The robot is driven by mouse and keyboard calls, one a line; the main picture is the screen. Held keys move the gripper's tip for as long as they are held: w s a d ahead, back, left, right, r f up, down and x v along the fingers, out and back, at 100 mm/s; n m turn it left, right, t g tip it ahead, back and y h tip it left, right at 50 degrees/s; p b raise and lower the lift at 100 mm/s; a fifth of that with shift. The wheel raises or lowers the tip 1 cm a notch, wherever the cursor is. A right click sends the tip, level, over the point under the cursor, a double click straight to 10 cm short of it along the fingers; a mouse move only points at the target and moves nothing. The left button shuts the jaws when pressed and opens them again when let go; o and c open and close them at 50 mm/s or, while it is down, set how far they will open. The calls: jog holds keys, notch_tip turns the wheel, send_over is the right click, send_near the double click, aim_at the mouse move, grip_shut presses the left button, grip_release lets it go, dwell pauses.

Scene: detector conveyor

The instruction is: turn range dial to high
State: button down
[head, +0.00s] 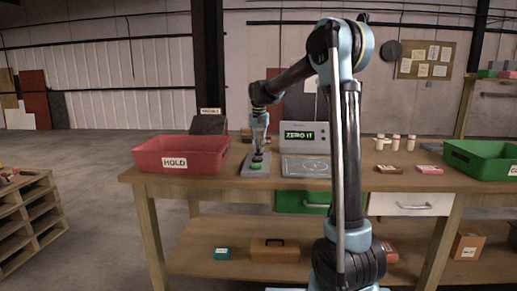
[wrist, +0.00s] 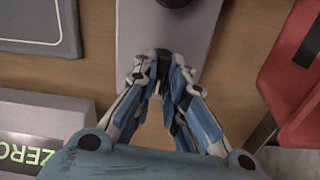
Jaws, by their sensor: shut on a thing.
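A narrow grey control panel (head: 248,171) lies on the bench, and it also shows in the wrist view (wrist: 135,25). My gripper (head: 258,151) points down over it. In the wrist view my fingertips (wrist: 162,68) are closed together on a small dark knob, the range dial (wrist: 163,54), which they mostly hide. Its pointer and markings cannot be made out. A dark round part (wrist: 177,2) sits further along the panel at the picture's top edge.
A red HOLD bin (head: 180,143) stands just left of the panel. Small bottles (head: 396,143) and a green bin (head: 480,152) are further right.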

jog(key=n, duration=0.5)
jog(key=shift+n, duration=0.3)
jog(key=shift+w+n, duration=0.1)
jog(key=shift+n, duration=2.1)
jog(key=c, duration=1.6)
grip_release()
jog(key=shift+c, duration=0.2)
notch_tip(320, 180, up, 12)
